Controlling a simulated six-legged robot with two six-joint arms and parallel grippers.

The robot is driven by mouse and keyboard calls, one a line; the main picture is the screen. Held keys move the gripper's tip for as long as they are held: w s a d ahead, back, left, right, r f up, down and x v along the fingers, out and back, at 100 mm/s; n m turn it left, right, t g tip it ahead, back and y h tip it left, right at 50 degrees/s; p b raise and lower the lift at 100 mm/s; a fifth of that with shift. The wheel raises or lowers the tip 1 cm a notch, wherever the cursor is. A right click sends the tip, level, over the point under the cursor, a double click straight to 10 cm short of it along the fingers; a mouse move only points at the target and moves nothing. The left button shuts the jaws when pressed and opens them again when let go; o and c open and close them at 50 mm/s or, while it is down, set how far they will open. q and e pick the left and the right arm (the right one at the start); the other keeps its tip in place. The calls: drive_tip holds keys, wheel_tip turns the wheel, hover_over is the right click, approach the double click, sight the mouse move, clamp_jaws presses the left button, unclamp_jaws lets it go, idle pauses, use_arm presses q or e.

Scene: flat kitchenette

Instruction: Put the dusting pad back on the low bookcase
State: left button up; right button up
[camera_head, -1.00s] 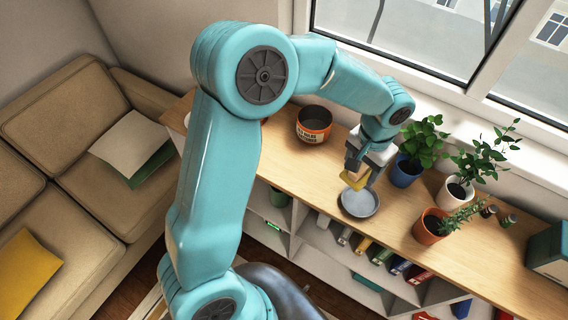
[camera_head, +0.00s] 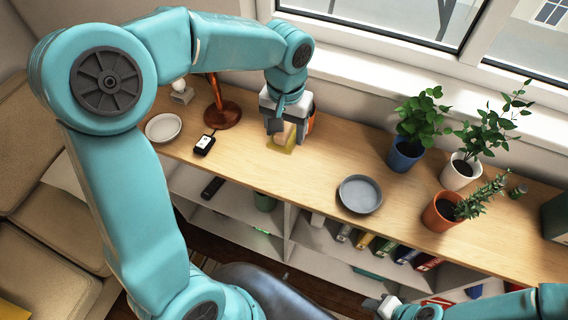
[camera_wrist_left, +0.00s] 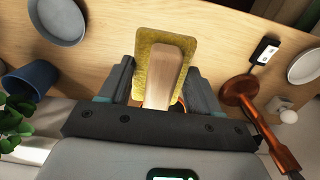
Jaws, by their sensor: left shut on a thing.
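The dusting pad (camera_head: 289,147) is a yellow pad with a pale wooden handle. My left gripper (camera_head: 283,130) is shut on its handle, above the wooden top of the low bookcase (camera_head: 320,163). The pad is close to the top; I cannot tell whether it touches. In the left wrist view the pad (camera_wrist_left: 145,50) lies between the fingers of my left gripper (camera_wrist_left: 165,82), with the wooden top beyond it. My right gripper (camera_head: 388,306) shows at the bottom edge, partly cut off; its jaws are unclear.
An orange pot (camera_head: 311,121) is mostly hidden behind my left gripper. A copper lamp base (camera_head: 223,115), a small black device (camera_head: 204,144) and a white dish (camera_head: 163,127) stand to the left. A grey dish (camera_head: 360,194) and several potted plants stand to the right.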

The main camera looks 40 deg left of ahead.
sight(286, 172)
use_arm(q)
drive_tip(key=f, duration=1.4)
drive_tip(key=shift+s+d+f+p, duration=0.1)
drive_tip(key=shift+d+p, duration=0.2)
drive_tip(key=shift+d, duration=0.1)
drive_tip(key=shift+a+f, duration=0.25)
drive_tip(key=shift+f, duration=0.05)
drive_tip(key=shift+d+b, duration=0.2)
drive_tip(key=shift+b, duration=0.1)
drive_tip(key=o, duration=1.1)
drive_tip(key=shift+a+f, duration=0.15)
drive_tip(key=shift+a, duration=0.05)
drive_tip(key=shift+d, duration=0.1)
